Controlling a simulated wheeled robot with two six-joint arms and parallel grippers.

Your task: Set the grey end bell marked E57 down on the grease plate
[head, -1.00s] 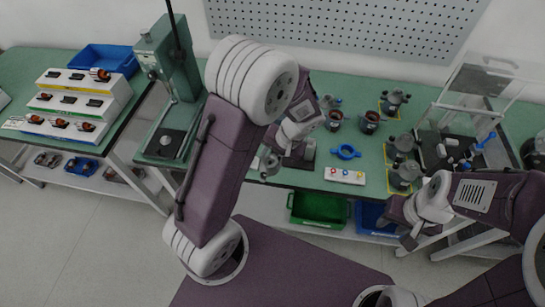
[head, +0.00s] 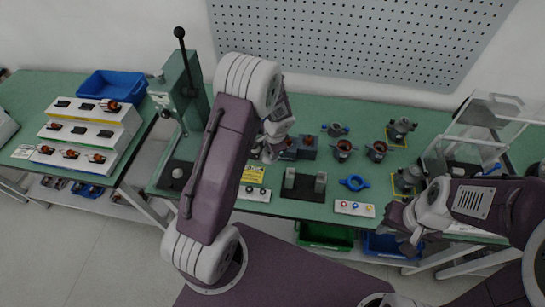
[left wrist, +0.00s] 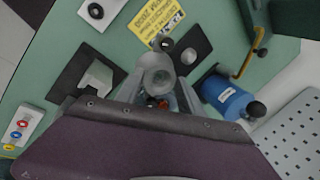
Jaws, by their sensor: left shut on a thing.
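My left gripper (head: 268,148) is shut on a grey end bell; its round hub (left wrist: 158,78) shows between the fingers in the left wrist view. No marking on it is readable. A dark square plate (left wrist: 203,40) lies beside a yellow printed label (left wrist: 155,20), just beyond the end bell in that view; it looks like the grease plate. A small grey round part overlaps this plate in the picture; whether they touch is unclear. In the head view the label (head: 253,174) shows, but my arm and gripper hide most of the spot behind. My right gripper (head: 405,236) hangs near the front right table edge; its jaw gap is unclear.
A green press (head: 182,105) rises at left. A blue cylinder (left wrist: 228,98) lies close to the gripper. Grey parts (head: 402,128) stand farther right.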

